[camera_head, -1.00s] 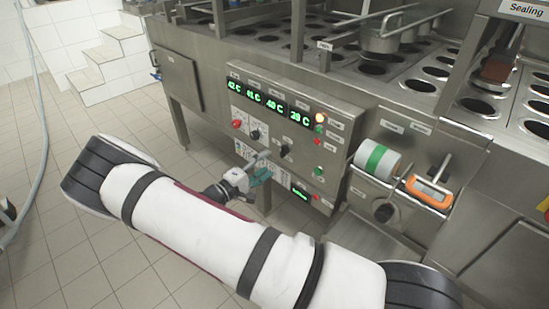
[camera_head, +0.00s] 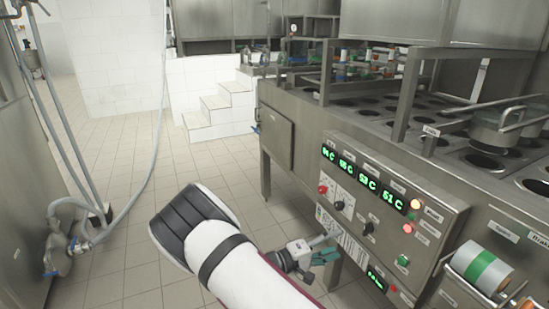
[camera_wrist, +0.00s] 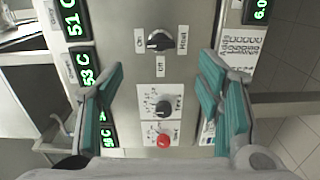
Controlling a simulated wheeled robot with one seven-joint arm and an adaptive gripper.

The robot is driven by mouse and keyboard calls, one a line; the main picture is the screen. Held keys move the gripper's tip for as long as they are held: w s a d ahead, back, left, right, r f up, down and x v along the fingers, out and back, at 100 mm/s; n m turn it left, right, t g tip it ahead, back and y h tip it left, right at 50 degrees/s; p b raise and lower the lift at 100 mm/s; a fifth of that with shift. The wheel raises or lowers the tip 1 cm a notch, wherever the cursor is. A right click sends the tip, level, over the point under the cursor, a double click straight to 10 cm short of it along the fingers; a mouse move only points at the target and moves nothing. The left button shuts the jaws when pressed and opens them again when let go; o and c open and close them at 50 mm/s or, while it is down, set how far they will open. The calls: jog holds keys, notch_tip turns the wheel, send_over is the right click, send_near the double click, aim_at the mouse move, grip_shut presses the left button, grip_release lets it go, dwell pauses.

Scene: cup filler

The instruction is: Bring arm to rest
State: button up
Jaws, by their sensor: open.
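My gripper (camera_wrist: 163,105) is open and empty in the wrist view, its two teal-padded fingers spread apart in front of the control panel (camera_wrist: 180,20). Between the fingers show a black heat knob (camera_wrist: 160,41), a second black knob (camera_wrist: 163,107) and a red knob (camera_wrist: 163,140). I cannot tell the exact gap between the fingertips and the panel. In the head view my gripper (camera_head: 328,255) is beside the panel's lower left, and my white arm reaches to it from the bottom.
The steel filling machine (camera_head: 300,110) with the green-digit display (camera_head: 365,180) fills the right side. A roll with a green band (camera_head: 482,268) hangs at lower right. White steps (camera_head: 218,105) stand behind. A hose and pipes (camera_head: 75,235) are at left.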

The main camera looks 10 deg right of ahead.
jog(key=s+d+r+m+g+y, duration=0.25)
jog(key=s+r+g+y, duration=0.2)
jog(key=s+r, duration=0.5)
jog(key=s+d+r+m+g+y, duration=0.1)
jog(key=s+r+m+g+y, duration=0.3)
jog(key=s+r, duration=0.5)
jog(key=s+a+r+n+t+y, duration=0.1)
jog(key=s+a+r+y, duration=0.15)
jog(key=s, duration=0.45)
jog(key=s+a+r+n+t+y, duration=0.1)
jog(key=s+a+r+t+y, duration=0.15)
jog(key=s, duration=0.45)
jog(key=s+a+r+n+t+y, duration=0.1)
jog(key=s+a+r+y, duration=0.2)
jog(key=s, duration=0.4)
notch_tip(320, 180, up, 20)
jog(key=t+p, duration=0.3)
jog(key=p, duration=1.4)
jog(key=shift+w+d+p, duration=0.15)
jog(key=shift+d+p, duration=0.15)
